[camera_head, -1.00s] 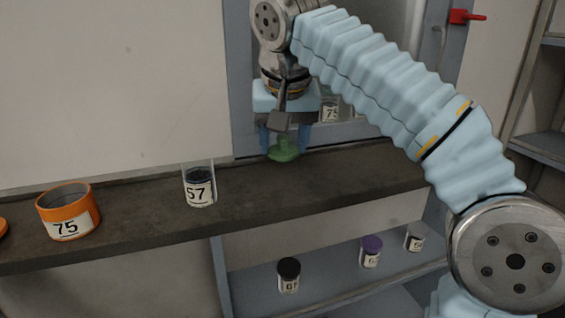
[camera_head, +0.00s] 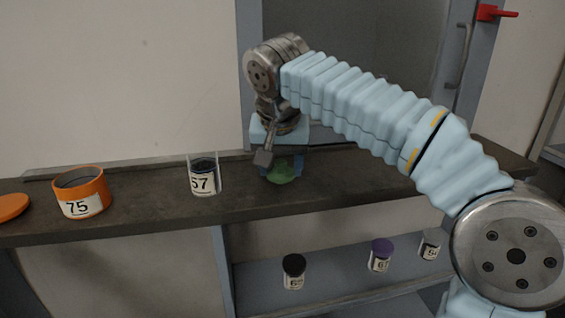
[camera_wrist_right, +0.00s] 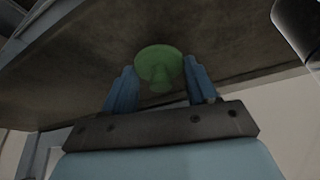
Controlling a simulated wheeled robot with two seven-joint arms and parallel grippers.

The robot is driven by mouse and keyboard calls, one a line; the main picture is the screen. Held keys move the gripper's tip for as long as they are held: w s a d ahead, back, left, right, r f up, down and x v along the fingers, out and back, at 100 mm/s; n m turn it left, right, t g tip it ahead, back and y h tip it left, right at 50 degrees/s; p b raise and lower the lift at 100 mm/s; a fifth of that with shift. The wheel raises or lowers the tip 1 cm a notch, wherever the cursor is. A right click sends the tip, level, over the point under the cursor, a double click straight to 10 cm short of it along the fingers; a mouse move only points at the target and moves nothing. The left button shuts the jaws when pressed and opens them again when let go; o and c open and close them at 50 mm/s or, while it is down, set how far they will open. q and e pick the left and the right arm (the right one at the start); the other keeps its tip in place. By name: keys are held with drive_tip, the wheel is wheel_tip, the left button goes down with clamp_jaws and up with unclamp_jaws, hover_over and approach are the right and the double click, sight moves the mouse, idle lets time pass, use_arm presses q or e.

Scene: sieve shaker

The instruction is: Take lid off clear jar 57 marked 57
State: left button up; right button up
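Clear jar 57 (camera_head: 204,180) stands upright on the dark counter with its top open and dark contents inside. A green lid with a knob (camera_head: 283,173) lies to the right of the jar, apparently on the counter. My right gripper (camera_head: 283,160) is right above the lid, partly hidden by its own wrist in the head view. In the right wrist view the fingers of the gripper (camera_wrist_right: 162,86) are spread, with the green lid (camera_wrist_right: 158,62) and its knob between them and gaps on both sides. My left gripper is not in view.
An orange container marked 75 (camera_head: 82,194) stands open at left, with an orange lid (camera_head: 12,206) beside it. Several capped jars, such as a black-capped one (camera_head: 293,272) and a purple-capped one (camera_head: 381,255), stand on the lower shelf. The counter (camera_head: 400,180) right of the gripper is clear.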

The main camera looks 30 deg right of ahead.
drive_tip(key=o, duration=0.5)
drive_tip(key=shift+c, duration=0.2)
drive_tip(key=shift+r+p, duration=0.3)
drive_tip(key=v, duration=1.1)
drive_tip(key=shift+s+r, duration=0.2)
drive_tip(key=shift+r, duration=0.15)
